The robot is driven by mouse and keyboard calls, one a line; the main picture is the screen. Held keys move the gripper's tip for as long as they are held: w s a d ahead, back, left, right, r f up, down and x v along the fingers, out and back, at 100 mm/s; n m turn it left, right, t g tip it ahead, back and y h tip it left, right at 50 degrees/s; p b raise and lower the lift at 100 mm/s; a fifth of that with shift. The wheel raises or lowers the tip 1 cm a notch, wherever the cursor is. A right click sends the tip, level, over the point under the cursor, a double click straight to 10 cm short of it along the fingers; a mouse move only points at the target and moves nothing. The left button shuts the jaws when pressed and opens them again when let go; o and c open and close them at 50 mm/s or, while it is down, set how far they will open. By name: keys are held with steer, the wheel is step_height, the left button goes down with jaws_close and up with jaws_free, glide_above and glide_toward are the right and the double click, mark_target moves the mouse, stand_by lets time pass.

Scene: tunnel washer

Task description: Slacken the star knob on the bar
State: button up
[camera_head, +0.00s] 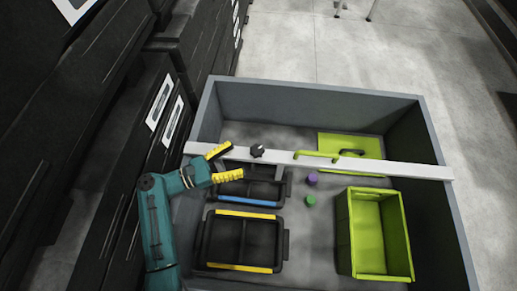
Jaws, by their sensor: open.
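A pale grey bar (404,169) lies across the grey bin from its left wall to its right wall. A small dark star knob (257,151) sits on the bar, left of its middle. My gripper (238,161) has two yellow fingers spread apart, one above the other in the picture. The fingertips are just left of the knob, which appears apart from them. The lower finger covers part of the bin's contents, and the exact height of the fingers over the bar cannot be told.
The grey bin (330,92) holds black trays (285,245) at left and a lime-green crate (375,237) at right. A green panel (365,142) with a dark handle lies behind the bar. A light-green handle (316,155) is on the bar. A purple piece (312,179) and a green piece (310,201) stand mid-bin. Dark cabinets (95,110) crowd the left.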

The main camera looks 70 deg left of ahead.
mark_target(256, 150)
steer(key=w, duration=0.4)
steer(key=w+a, duration=0.1)
steer(key=w, duration=0.2)
steer(key=shift+b, duration=0.35)
steer(key=c, duration=1.2)
